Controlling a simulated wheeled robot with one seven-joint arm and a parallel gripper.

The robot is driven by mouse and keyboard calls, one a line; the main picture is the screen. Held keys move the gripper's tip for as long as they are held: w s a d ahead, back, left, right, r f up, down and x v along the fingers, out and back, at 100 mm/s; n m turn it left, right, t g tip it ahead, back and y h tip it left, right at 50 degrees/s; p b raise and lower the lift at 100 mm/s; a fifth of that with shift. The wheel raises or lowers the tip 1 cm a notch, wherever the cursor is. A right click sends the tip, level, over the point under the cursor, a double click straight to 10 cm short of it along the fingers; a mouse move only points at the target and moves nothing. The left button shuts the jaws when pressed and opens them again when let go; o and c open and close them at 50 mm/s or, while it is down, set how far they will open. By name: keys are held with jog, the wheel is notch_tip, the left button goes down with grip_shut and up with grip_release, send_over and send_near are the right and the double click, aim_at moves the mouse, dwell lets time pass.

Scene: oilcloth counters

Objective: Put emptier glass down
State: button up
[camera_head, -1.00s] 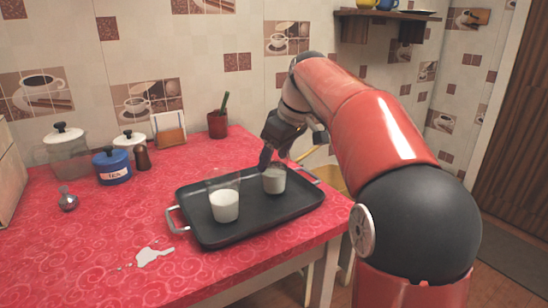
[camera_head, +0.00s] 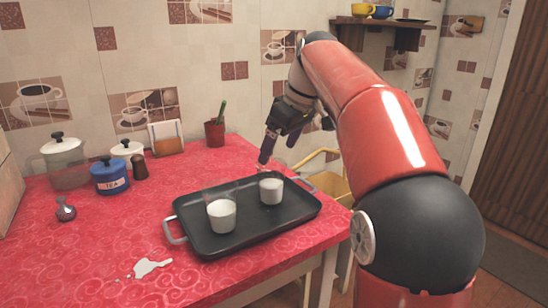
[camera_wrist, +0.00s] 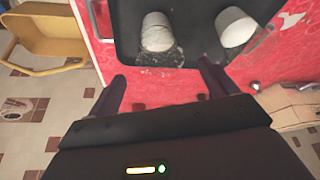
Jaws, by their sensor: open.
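Two clear glasses with white liquid stand upright on the black tray (camera_head: 240,243): the left glass (camera_head: 221,215) nearer to me, and the right glass (camera_head: 270,190) farther back. Both also show in the wrist view, the right glass (camera_wrist: 157,34) at centre and the left glass (camera_wrist: 235,30) beside it. Their fill levels look close, and I cannot tell surely which is emptier. My gripper (camera_head: 278,150) is open and empty, behind and above the right glass. In the wrist view, its fingers (camera_wrist: 162,72) are spread, with the right glass beyond the tips and apart from them.
A white spill (camera_head: 150,267) lies on the red counter (camera_head: 100,235) in front of the tray. A blue tea canister (camera_head: 110,176), jars and a potted plant (camera_head: 215,131) stand at the back. A yellow chair (camera_head: 328,180) is behind the counter's right edge.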

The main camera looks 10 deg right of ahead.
jog(key=v, duration=0.6)
jog(key=s+a+f+m+t+h, duration=0.1)
jog(key=s+a+f+m, duration=0.1)
jog(key=s+f, duration=0.3)
jog(key=s+a+f+m+h, duration=0.1)
jog(key=s+f+m, duration=0.2)
jog(key=s, duration=0.4)
jog(key=s+f+m+t, duration=0.1)
jog(key=s+f+m, duration=0.2)
jog(key=s+f, duration=1)
notch_tip(320, 180, down, 3)
jog(key=shift+s+f+h, duration=0.1)
jog(key=shift+s+h, duration=0.15)
jog(key=shift+h, duration=0.15)
